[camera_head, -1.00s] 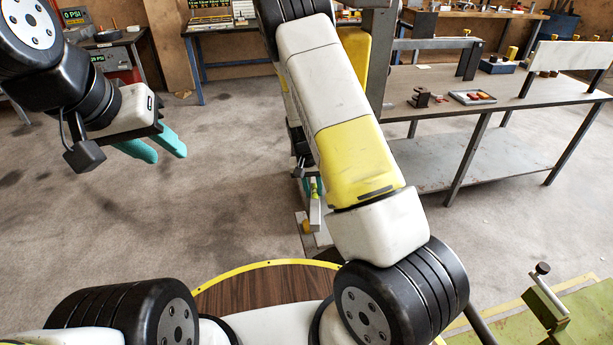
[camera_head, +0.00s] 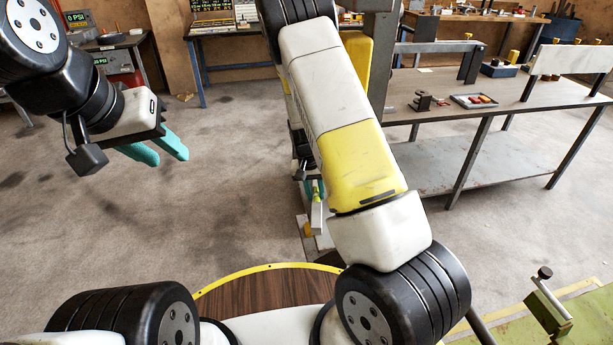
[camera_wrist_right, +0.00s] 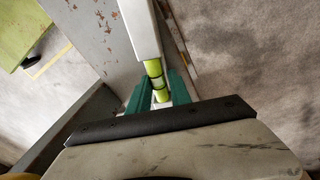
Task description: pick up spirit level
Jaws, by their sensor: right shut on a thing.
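The spirit level (camera_head: 316,215) is a pale bar with a yellow-green section, partly hidden behind my right arm in the head view. In the right wrist view the spirit level (camera_wrist_right: 141,28) runs away from the jaws, its yellow-green end between the teal fingers. My right gripper (camera_wrist_right: 161,90) is shut on that end. It also shows small in the head view (camera_head: 314,188). I cannot tell whether the level touches the grey surface below. My left gripper (camera_head: 158,150) is open and empty at the upper left, above the floor, far from the level.
A grey, rust-flecked surface (camera_wrist_right: 92,32) lies under the level. A grey workbench (camera_head: 440,85) with a small tray (camera_head: 474,101) stands at the right. A green table (camera_head: 590,318) with a clamp (camera_head: 547,305) is at the lower right. Open floor (camera_head: 220,170) lies between the arms.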

